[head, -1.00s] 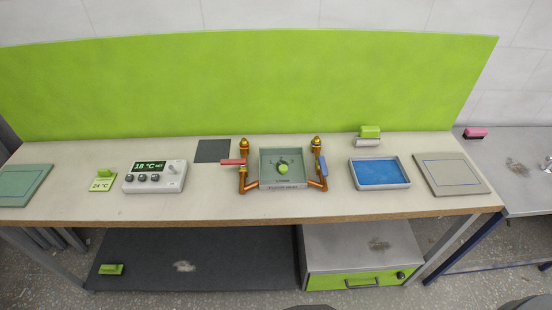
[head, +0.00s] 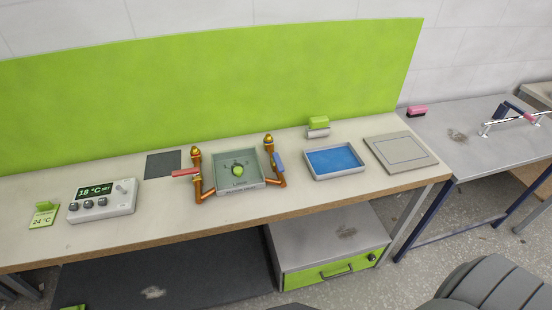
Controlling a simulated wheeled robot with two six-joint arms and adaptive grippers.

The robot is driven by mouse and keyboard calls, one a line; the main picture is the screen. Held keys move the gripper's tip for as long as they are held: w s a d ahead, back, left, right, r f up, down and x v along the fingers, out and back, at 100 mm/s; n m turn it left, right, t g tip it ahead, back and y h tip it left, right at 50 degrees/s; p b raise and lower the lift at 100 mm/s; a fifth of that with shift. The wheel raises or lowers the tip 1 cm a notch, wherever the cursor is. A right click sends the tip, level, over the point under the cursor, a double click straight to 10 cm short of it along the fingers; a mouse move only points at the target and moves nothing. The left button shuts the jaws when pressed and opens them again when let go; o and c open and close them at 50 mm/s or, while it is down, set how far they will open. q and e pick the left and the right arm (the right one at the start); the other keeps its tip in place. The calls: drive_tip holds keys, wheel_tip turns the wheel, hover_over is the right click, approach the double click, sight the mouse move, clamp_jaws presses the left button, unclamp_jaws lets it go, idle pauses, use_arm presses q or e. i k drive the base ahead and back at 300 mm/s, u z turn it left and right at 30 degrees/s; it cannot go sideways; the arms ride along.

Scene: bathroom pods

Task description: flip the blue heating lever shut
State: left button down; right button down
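The blue heating lever (head: 279,161) is on the copper pipe with a brass top (head: 268,145) at the right side of a grey-green square unit (head: 240,186). The lever's blue handle looks roughly in line with the pipe, seen from above. A red lever (head: 186,172) sticks out to the left from the matching copper pipe (head: 197,178) on the unit's left side. Neither of my grippers is in view.
A white control box (head: 103,203) reading 18 °C and a green 24 °C card (head: 43,218) stand at the left. A blue-bottomed tray (head: 334,161) and a beige panel (head: 400,152) lie at the right. A grey table (head: 470,150) adjoins. The bench's front strip is clear.

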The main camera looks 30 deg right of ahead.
sight(276, 160)
drive_tip(key=k, duration=1.35)
drive_tip(key=z, duration=0.8)
drive_tip(key=i, duration=1.55)
drive_tip(key=u, duration=0.85)
